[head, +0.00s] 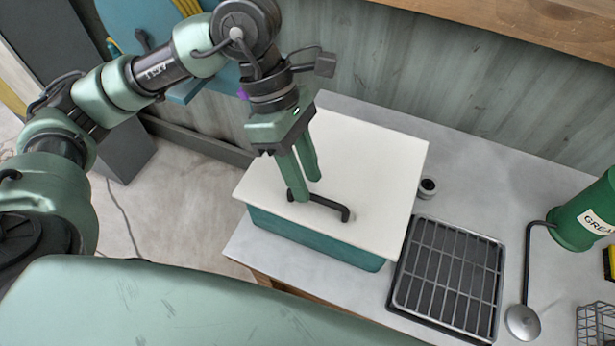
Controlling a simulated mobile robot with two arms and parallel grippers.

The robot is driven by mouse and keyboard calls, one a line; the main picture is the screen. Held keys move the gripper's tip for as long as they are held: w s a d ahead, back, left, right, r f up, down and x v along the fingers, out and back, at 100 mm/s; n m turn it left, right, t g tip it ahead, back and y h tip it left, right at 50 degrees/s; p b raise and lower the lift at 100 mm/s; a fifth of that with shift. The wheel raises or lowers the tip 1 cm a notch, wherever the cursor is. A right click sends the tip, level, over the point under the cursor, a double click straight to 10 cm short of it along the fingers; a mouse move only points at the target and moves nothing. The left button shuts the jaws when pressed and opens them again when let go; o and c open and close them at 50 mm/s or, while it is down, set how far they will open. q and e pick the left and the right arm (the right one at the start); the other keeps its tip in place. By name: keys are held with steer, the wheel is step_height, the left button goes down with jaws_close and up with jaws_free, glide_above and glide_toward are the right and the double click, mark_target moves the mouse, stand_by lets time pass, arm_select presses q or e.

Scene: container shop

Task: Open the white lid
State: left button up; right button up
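The white lid (374,155) is a flat square board lying on a teal box (310,237) on the grey counter. A black bar handle (330,205) is fixed on the lid near its front edge. The lid lies flat on the box. My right gripper is not in view.
A black metal grate (450,277) lies right of the box, with a small dark cup (427,187) behind it. A wooden wall (440,100) rises behind the counter.

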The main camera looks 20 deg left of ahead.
arm_select(q)
steer(key=shift+x, duration=0.85)
jaws_close()
stand_by(0.8)
